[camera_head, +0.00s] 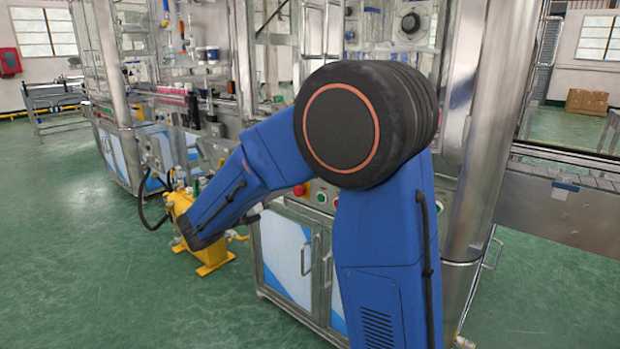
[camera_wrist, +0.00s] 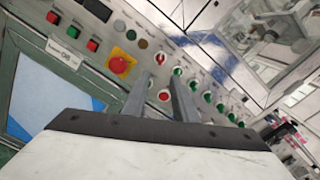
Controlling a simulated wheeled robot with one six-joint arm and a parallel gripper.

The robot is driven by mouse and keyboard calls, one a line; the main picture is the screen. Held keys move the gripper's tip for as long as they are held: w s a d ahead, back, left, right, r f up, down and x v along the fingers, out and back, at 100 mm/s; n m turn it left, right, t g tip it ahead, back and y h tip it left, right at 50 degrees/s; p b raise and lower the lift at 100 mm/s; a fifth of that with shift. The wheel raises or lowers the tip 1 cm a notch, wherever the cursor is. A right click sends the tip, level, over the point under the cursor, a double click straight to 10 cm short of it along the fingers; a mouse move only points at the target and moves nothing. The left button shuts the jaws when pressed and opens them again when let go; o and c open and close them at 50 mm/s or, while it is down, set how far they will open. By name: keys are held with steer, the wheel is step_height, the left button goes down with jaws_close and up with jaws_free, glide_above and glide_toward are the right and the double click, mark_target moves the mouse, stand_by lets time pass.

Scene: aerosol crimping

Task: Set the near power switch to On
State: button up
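A metal control panel fills the upper part of the wrist view. On it a red knob (camera_wrist: 120,65) sits on a yellow square plate, left of my gripper (camera_wrist: 160,79). A white label (camera_wrist: 62,52) is further left, its print too small to read. I cannot tell for sure which control is the near power switch, nor its setting. My gripper's two fingers are apart and empty, pointing at the panel. A red button (camera_wrist: 164,96) shows between them. In the head view my arm hides the gripper and most of the panel.
Several green buttons (camera_wrist: 193,86) run down to the right of the fingers. Red and green buttons stand at the panel's upper left. In the head view, yellow equipment (camera_head: 208,258) stands left of the cabinet (camera_head: 286,250), and a conveyor (camera_head: 565,175) is at right. Green floor is open at left.

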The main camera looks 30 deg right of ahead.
steer(key=x, duration=1.4)
steer(key=shift+d, duration=0.2)
jaws_close()
